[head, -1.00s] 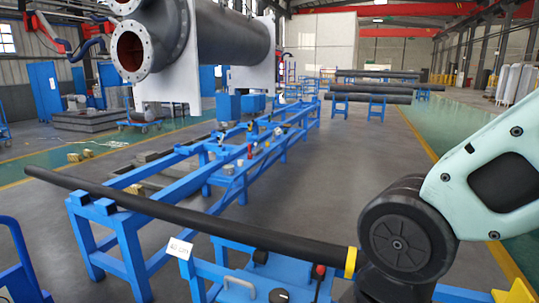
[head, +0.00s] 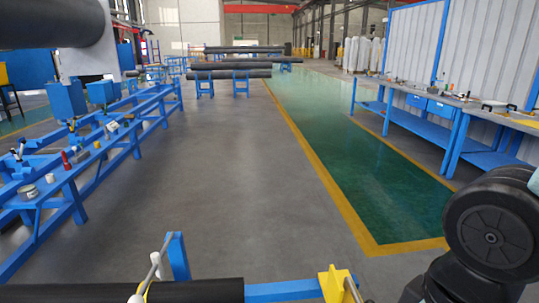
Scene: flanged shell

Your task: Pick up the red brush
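I cannot make out a red brush for certain. A small upright red object (head: 66,161) stands on the blue frame (head: 75,192) at the left of the head view, among several small items. It is too small to tell what it is. Tools lie on the workbench (head: 470,104) at the right, too small to tell apart. Part of my arm (head: 490,235) shows at the lower right. My gripper is outside the view.
A dark pipe end (head: 190,291) and a yellow-ended blue bar (head: 285,290) lie close in front. Grey floor is clear ahead, with a green lane (head: 350,150) edged in yellow to the right. Pipes on blue stands (head: 235,76) stand farther off.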

